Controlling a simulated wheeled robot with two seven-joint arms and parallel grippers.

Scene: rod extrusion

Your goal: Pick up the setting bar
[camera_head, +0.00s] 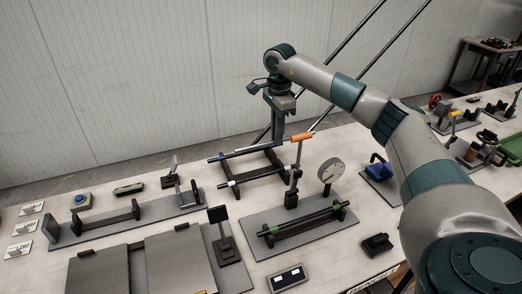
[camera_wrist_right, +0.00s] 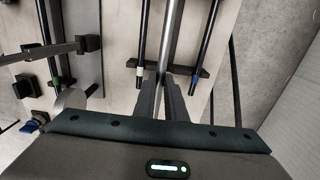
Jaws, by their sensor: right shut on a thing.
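The setting bar (camera_wrist_right: 173,38) is a plain silver-grey bar. In the right wrist view it runs away from between the fingers of my right gripper (camera_wrist_right: 166,88), which is shut on it. Two black rods lie on either side, a white-banded rod (camera_wrist_right: 142,45) and a blue-banded rod (camera_wrist_right: 201,45), on a dark rack (camera_wrist_right: 185,69). In the head view my right gripper (camera_head: 279,138) reaches down over the rack's far right part. I cannot tell whether the bar still touches the rack. My left gripper is not in view.
An orange-handled lever (camera_head: 301,137) stands just right of the rack, near a round dial gauge (camera_head: 331,171). A grey fixture plate (camera_head: 258,240) with a black rod lies in front. Flat grey panels (camera_head: 98,272) and a long fixture (camera_head: 120,222) fill the left.

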